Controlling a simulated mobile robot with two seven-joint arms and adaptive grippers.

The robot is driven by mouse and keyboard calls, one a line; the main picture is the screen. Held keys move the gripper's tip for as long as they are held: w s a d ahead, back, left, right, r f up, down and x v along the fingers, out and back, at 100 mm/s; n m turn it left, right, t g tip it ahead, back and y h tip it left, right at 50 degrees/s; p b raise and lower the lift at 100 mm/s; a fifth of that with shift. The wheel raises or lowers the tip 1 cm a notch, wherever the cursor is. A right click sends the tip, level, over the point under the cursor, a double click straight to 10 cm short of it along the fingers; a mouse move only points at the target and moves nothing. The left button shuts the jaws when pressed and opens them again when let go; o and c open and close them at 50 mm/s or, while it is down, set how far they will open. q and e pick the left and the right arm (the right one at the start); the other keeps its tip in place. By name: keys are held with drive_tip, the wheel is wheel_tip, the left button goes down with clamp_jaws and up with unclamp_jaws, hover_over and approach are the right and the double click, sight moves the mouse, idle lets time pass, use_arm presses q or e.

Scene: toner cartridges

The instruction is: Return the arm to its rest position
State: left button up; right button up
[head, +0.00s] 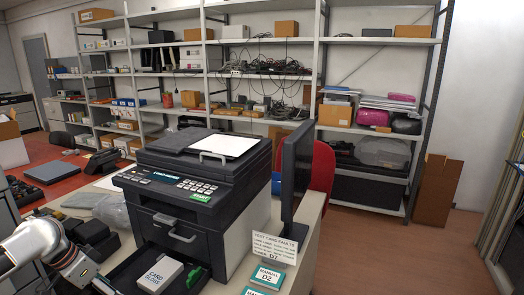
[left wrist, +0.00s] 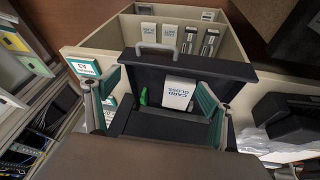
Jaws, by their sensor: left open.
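My left arm (head: 45,245) comes in at the lower left of the head view, beside the printer (head: 195,180). Its gripper is mostly cut off by the bottom edge there. In the left wrist view my left gripper (left wrist: 155,98) is open, its two fingers apart with nothing gripped. Between and beyond them is the printer's pulled-out dark tray (left wrist: 128,122), with a white card gloss pack (left wrist: 178,93) and a green piece (left wrist: 143,97) in it. The head view also shows the pack (head: 160,275) and the green piece (head: 194,275). My right gripper is not in view.
A monitor (head: 298,175) stands right of the printer, with a sign (head: 275,246) and manual labels (head: 268,275) in front. A beige open bin (left wrist: 215,22) holds several white and dark items. Shelves (head: 265,40) line the back.

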use_arm(q)
drive_tip(key=d+f, duration=0.1)
drive_tip(key=f, duration=0.1)
drive_tip(key=d+f, duration=0.2)
drive_tip(key=shift+f, duration=0.1)
drive_tip(key=s+a+f+t+y, duration=0.1)
drive_tip(key=s+a+f+t, duration=0.15)
drive_tip(key=f, duration=0.35)
drive_tip(key=s+a+f+t+y, duration=0.1)
drive_tip(key=s+a+f, duration=0.25)
drive_tip(key=f, duration=0.25)
drive_tip(key=s+a+f+m+t, duration=0.25)
drive_tip(key=s+m, duration=0.45)
drive_tip(key=s, duration=0.7)
drive_tip(key=s+d+f+n, duration=0.1)
drive_tip(key=d+n, duration=0.3)
drive_tip(key=d, duration=0.8)
drive_tip(key=s+d+f+n+t, duration=0.1)
drive_tip(key=d+f+n, duration=0.2)
drive_tip(key=d, duration=0.9)
drive_tip(key=shift+s+f+n+h, duration=0.2)
drive_tip(key=shift+n+h, duration=0.1)
drive_tip(key=shift+n, duration=0.9)
